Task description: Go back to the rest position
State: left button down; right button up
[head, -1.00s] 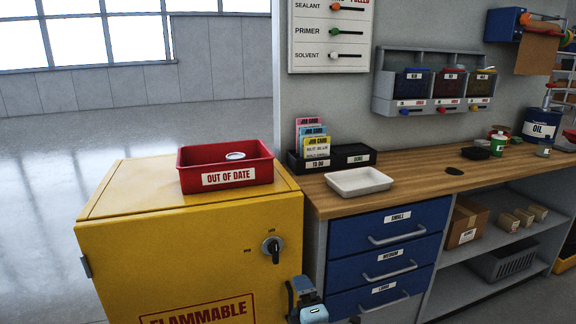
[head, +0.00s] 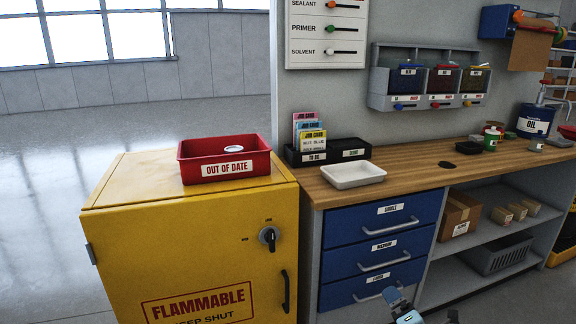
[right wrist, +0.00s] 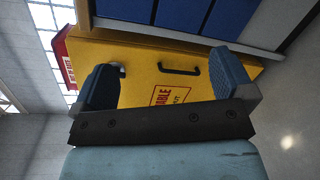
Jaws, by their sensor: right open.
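My right gripper (head: 400,304) shows at the bottom edge of the head view, in front of the blue drawers (head: 378,248). In the right wrist view its two fingers (right wrist: 160,85) stand wide apart with nothing between them. Beyond them is the yellow flammable cabinet (head: 190,245), its door closed, with a dark knob and a dark handle (head: 286,291). The gripper is apart from the cabinet. My left gripper is in neither view.
A red out of date bin (head: 185,170) with a white round item sits on the cabinet. The wooden bench (head: 410,172) carries a white tray (head: 352,174), a black card holder (head: 340,152) and an oil can (head: 533,122). Open grey floor (head: 40,190) lies at left.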

jog(key=s+a+r+m+g+y, duration=0.1)
jog(key=s+a+m+g+y, duration=0.15)
jog(key=s+m, duration=0.95)
jog(key=s+a+r+m+g+y, duration=0.15)
jog(key=s+a+m, duration=0.3)
jog(key=s, duration=1.55)
jog(key=w+a+r+m+t, duration=0.2)
jog(key=w+a+r+m, duration=0.15)
jog(key=a+m, duration=0.25)
pick_arm(q)
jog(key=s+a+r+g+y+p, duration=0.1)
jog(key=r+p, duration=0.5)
jog(key=p, duration=1)
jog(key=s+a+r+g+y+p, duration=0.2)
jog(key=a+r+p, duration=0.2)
jog(key=p, duration=1.3)
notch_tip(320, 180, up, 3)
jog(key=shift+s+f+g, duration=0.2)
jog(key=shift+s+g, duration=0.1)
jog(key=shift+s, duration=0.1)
pick_arm(e)
jog(key=s+d+r+g+h, duration=0.1)
jog(key=s+d+r, duration=0.1)
jog(key=r, duration=0.4)
jog(key=s+d+r+g+h, duration=0.2)
jog(key=d+r, duration=0.1)
jog(key=r, duration=0.3)
jog(key=shift+r+h, duration=0.3)
jog(key=shift+r, duration=0.05)
